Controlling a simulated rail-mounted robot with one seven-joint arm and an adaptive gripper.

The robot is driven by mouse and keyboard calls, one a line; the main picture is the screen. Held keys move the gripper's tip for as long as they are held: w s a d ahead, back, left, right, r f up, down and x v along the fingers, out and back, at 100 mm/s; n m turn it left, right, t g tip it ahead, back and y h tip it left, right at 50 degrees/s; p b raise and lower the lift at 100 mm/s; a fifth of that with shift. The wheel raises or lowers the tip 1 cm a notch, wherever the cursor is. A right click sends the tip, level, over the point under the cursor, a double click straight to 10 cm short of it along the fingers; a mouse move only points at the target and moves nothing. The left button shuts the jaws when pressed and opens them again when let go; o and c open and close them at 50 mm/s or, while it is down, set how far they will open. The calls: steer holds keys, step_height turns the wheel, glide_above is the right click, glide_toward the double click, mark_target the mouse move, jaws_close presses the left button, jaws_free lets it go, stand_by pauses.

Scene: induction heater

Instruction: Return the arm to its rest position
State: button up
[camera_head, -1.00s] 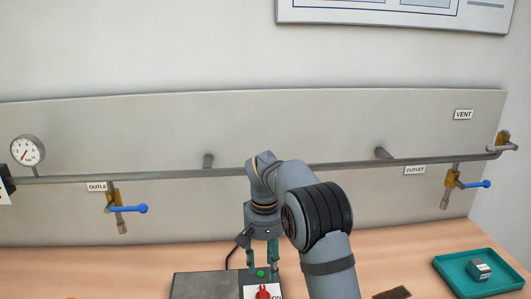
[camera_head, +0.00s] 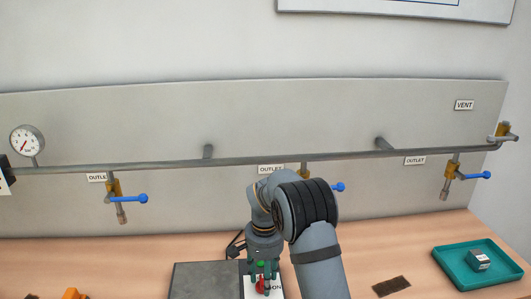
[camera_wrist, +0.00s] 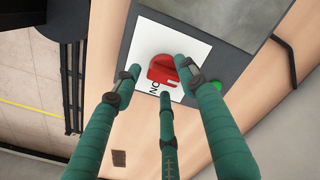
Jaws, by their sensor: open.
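The induction heater (camera_head: 205,282) sits on the bench at the bottom of the head view, dark and flat-topped. Nothing is held. I cannot tell whether a fingertip touches the knob.
A pipe (camera_head: 230,161) with several blue-handled outlet valves runs along the back panel. A teal tray (camera_head: 450,266) with a small block (camera_head: 478,260) is at right. A dark brown plate (camera_head: 391,286) and an orange object (camera_head: 74,294) lie on the bench.

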steer(key=m, duration=0.7)
steer(key=shift+s+a+r+p, duration=0.1)
steer(key=shift+s+p, duration=0.05)
steer(key=shift+p, duration=0.15)
steer(key=m+p, duration=0.1)
steer(key=m, duration=0.4)
steer(key=shift+a+m+p, duration=0.1)
steer(key=shift+m+p, duration=0.2)
steer(key=shift+r, duration=0.75)
steer(key=shift+s, duration=0.1)
